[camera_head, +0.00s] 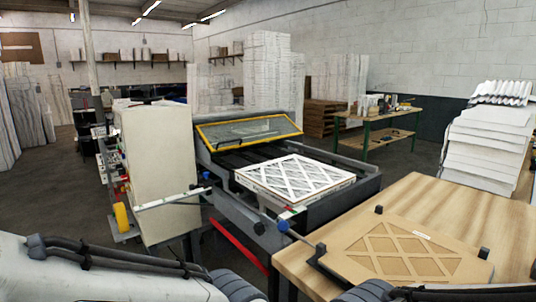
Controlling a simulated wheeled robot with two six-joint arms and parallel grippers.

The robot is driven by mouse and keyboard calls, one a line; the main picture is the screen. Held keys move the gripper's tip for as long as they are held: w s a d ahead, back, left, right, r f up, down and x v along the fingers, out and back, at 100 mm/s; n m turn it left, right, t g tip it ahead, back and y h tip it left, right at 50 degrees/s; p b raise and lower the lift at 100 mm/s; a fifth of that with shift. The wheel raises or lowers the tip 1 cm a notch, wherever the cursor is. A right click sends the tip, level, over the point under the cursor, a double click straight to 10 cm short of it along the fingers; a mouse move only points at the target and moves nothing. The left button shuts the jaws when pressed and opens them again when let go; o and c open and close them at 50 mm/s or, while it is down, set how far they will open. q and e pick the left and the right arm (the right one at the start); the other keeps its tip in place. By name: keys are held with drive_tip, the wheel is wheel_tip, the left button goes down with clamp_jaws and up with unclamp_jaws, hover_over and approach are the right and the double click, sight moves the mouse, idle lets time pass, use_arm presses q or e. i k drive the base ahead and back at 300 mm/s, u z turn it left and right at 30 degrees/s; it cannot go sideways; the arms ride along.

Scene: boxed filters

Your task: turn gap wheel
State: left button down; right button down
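A machine with a conveyor bed (265,216) stands in the middle, with a yellow-framed clear cover (250,131) above its bed. Blue knobs (283,226) show at the machine's front corner. I cannot tell for certain which part is the gap wheel. A white-framed filter with a diamond lattice (295,176) lies on the bed. My arms show along the bottom edge, but neither gripper is in view.
A wooden table (428,205) at the right bears a brown lattice frame (405,254) between black corner stops. White pleated sheets (490,140) are stacked behind it. A green-legged workbench (375,128) stands farther back. Open floor (400,160) lies between the workbench and the table.

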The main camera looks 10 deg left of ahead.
sight(146, 99)
drive_tip(key=u, duration=0.7)
drive_tip(key=i, duration=1.05)
drive_tip(key=u, duration=0.3)
